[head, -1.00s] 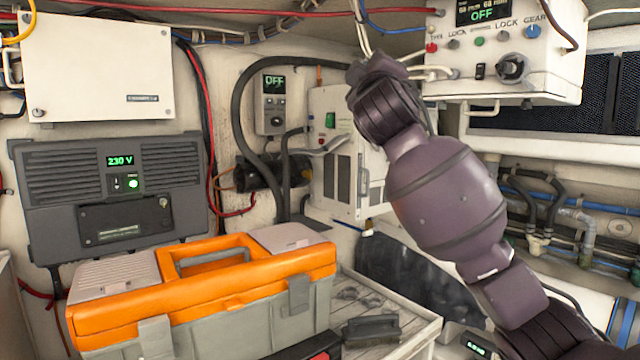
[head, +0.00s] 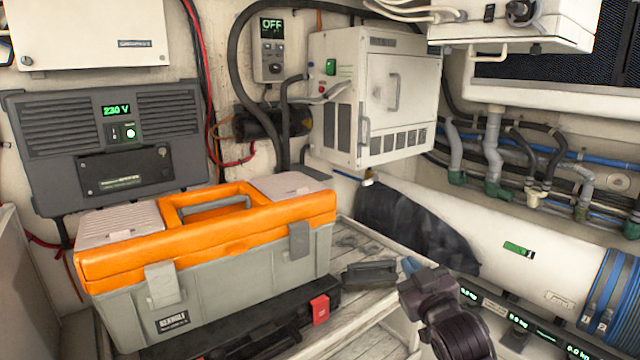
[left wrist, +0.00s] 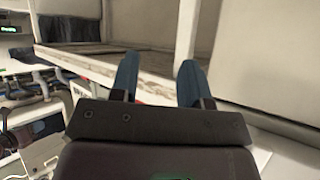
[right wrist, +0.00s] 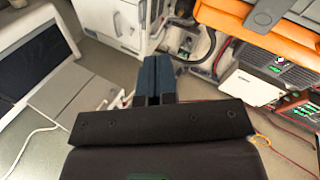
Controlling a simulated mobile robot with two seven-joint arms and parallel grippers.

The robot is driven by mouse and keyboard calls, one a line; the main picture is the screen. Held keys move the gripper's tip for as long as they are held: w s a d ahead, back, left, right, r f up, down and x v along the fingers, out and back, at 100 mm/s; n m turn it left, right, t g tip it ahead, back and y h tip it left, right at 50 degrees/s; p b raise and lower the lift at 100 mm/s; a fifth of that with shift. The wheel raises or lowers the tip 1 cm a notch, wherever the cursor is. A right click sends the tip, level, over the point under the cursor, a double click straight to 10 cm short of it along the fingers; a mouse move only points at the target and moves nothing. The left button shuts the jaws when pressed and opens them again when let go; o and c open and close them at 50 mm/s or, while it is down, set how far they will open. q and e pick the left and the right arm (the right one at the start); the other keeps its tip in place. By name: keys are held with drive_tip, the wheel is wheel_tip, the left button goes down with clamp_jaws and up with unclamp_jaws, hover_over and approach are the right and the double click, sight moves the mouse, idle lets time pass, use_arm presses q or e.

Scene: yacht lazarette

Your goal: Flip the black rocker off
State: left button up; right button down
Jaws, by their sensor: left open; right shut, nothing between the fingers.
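A small black rocker (head: 489,13) shows at the top edge of the head view, on the front of a white control box (head: 555,30), left of a black knob. Another small dark switch (head: 115,133) sits under the green "230 V" display of the dark grey wall unit (head: 60,150). I cannot tell which is the task's rocker, nor the position of either. My right gripper (head: 412,265) is shut and empty, low in the head view, well apart from both. It also shows shut in the right wrist view (right wrist: 157,78). My left gripper (left wrist: 158,80) is open and empty, outside the head view.
A grey and orange toolbox (head: 240,265) stands in front of the wall unit. A dark brush (head: 370,273) lies on the worn white bench (head: 345,310). A white cabinet (head: 400,90) and a small panel reading "OFF" (head: 270,55) are on the back wall. Hoses run at right.

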drive_tip(key=s+d+f+m+g+h, duration=0.1)
drive_tip(key=s+d+f+g, duration=0.1)
drive_tip(key=s+f, duration=0.8)
drive_tip(key=s+d+f+m+g+h, duration=0.2)
drive_tip(key=s+d+f, duration=0.2)
drive_tip(key=s+f, duration=0.6)
drive_tip(key=s+d+f+m+g+h, duration=0.1)
drive_tip(key=s+d+f+m+g, duration=0.1)
drive_tip(key=s+f, duration=0.8)
drive_tip(key=shift+s+d+f+g+h, duration=0.15)
drive_tip(key=shift+d+f+g+h, duration=0.15)
drive_tip(key=shift+d+f+g, duration=0.6)
drive_tip(key=shift+d+r+t, duration=0.2)
drive_tip(key=shift+r+t, duration=0.05)
drive_tip(key=shift+t, duration=0.05)
